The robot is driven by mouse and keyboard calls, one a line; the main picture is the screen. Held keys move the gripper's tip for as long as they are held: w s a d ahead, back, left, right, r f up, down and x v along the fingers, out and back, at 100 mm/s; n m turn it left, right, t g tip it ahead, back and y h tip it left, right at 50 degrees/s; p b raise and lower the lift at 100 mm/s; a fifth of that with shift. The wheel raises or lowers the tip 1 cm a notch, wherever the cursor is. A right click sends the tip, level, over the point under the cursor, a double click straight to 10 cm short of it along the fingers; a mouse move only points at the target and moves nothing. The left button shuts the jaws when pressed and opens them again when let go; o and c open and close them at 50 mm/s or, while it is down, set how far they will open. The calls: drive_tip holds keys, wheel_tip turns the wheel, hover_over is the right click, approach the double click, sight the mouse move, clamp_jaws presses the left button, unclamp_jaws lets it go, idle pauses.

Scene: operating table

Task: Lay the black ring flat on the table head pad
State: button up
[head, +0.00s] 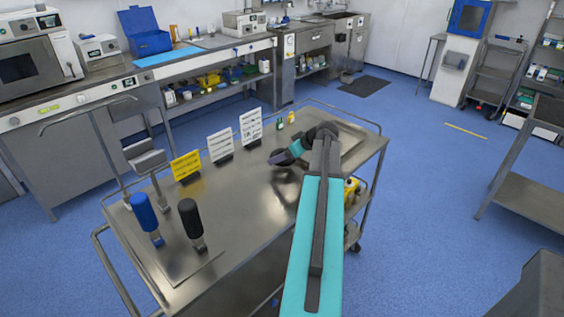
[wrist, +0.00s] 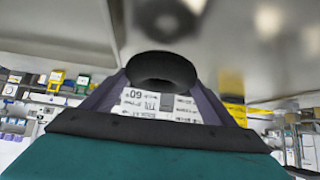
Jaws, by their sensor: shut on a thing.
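The black ring (wrist: 162,57) shows in the wrist view, held between the fingertips of my gripper (wrist: 162,86). The gripper is shut on it, and the ring is close to a shiny steel surface. In the head view my gripper (head: 275,160) is low over the far half of the steel cart top (head: 240,205). The ring is too small and dark there to make out. I cannot tell whether it touches the surface. I cannot pick out a table head pad in either view.
A blue-handled tool (head: 144,212) and a black-handled tool (head: 190,219) stand upright at the cart's near end. A yellow sign (head: 186,165) and white signs (head: 220,144) stand along its left edge. A flat plate (head: 350,150) lies at the far end. The cart's middle is clear.

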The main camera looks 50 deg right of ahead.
drive_tip(key=shift+f+p, duration=0.5)
drive_tip(key=shift+f, duration=1)
drive_tip(key=shift+f, duration=0.15)
drive_tip(key=o, duration=0.9)
drive_tip(key=shift+r, duration=0.2)
drive_tip(key=shift+b+v, duration=1.25)
drive_tip(key=shift+v, duration=4.75)
